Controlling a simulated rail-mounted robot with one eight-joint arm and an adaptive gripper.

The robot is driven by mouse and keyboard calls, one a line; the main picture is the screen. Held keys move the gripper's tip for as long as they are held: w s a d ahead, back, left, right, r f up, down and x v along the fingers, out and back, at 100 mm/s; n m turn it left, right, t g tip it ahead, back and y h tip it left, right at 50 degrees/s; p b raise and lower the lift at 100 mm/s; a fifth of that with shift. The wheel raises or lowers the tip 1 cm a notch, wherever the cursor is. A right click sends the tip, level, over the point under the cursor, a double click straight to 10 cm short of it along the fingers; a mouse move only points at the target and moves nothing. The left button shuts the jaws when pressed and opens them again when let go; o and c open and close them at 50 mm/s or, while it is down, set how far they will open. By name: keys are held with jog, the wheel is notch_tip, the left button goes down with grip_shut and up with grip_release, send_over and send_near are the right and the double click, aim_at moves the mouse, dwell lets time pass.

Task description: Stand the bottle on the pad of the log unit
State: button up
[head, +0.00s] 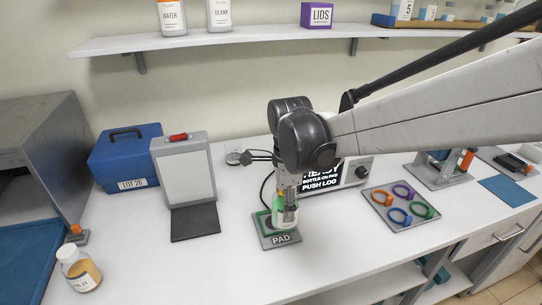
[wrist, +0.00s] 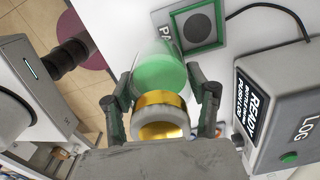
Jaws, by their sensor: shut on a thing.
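The bottle (head: 283,216) has green contents and looks roughly upright in the head view. In the wrist view the bottle (wrist: 160,72) shows its green body, a gold band and a pale cap. My gripper (head: 288,200) is shut on it, with a finger on each side in the wrist view (wrist: 161,88). The log unit (head: 355,175) has a lit screen.
A bottle of amber contents (head: 82,274) stands at the front left. A grey stand with a dark base (head: 194,222) is left of the pad. A tray of coloured rings (head: 378,213) lies right. The counter's front edge is near the pad.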

jog(key=shift+w+a+f+p, duration=0.2)
jog(key=shift+w+a+f, duration=0.15)
jog(key=shift+w+f, duration=1.1)
jog(key=shift+w+a+f+p, duration=0.15)
jog(key=shift+w+a+f, duration=0.2)
jog(key=shift+w+f, duration=1.05)
jog(key=shift+w+a+f+p, duration=0.2)
jog(key=shift+w+a+f, duration=0.15)
jog(key=shift+w+f, duration=1.1)
jog(key=shift+s+f, duration=0.25)
jog(key=shift+f, duration=0.1)
jog(key=o, duration=1.6)
jog(key=shift+c, duration=0.2)
notch_tip(320, 180, up, 12)
jog(key=shift+r, duration=0.25)
